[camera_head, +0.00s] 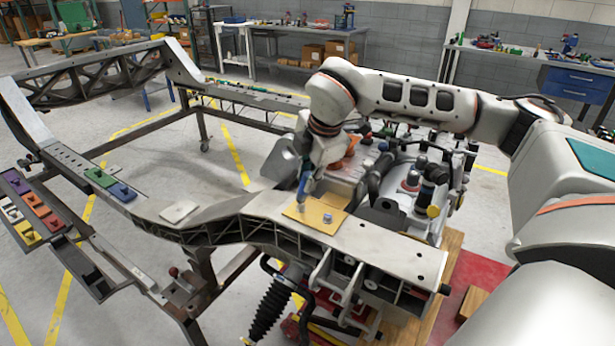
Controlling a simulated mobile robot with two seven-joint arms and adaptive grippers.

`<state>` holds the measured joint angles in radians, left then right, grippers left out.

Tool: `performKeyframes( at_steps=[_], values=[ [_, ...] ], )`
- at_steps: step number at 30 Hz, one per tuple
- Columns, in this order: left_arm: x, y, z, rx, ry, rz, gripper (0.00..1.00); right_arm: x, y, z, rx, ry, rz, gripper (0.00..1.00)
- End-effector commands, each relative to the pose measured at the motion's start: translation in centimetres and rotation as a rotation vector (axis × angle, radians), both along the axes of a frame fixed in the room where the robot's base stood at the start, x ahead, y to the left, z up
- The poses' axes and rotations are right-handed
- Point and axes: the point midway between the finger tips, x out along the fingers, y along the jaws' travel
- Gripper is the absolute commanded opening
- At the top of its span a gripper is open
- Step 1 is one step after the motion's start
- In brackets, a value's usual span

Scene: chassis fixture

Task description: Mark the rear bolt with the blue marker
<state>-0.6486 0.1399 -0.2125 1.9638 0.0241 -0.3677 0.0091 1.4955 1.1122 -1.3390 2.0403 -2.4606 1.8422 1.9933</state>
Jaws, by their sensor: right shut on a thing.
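My right gripper (306,178) reaches in from the right and points down over the near rail of the chassis. It is shut on a slim blue marker (303,190), whose lower end is just above or touching a tan-yellow plate (300,214); I cannot tell which. A small blue-grey bolt (327,217) shows on that plate, a little right of the marker's lower end. The marker is nearly upright and partly hidden by the gripper. My left gripper is not in view.
The metal chassis frame (160,208) runs across the view. A side tray (75,255) holds several coloured blocks. Hoses and engine parts (425,185) crowd the plate's right side.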

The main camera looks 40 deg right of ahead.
Motion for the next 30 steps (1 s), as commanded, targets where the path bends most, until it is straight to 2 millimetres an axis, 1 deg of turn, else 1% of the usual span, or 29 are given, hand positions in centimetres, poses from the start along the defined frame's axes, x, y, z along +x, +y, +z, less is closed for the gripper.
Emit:
performKeyframes(
  at_steps=[11, 30],
  values=[
    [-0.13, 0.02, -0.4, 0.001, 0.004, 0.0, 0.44, -0.08, -0.04, -0.21, 0.0, 0.0, 0.0, 0.0],
    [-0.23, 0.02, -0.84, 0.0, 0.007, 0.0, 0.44, -0.96, -0.41, -0.32, 0.0, 0.001, -0.001, 0.0]
  ],
)
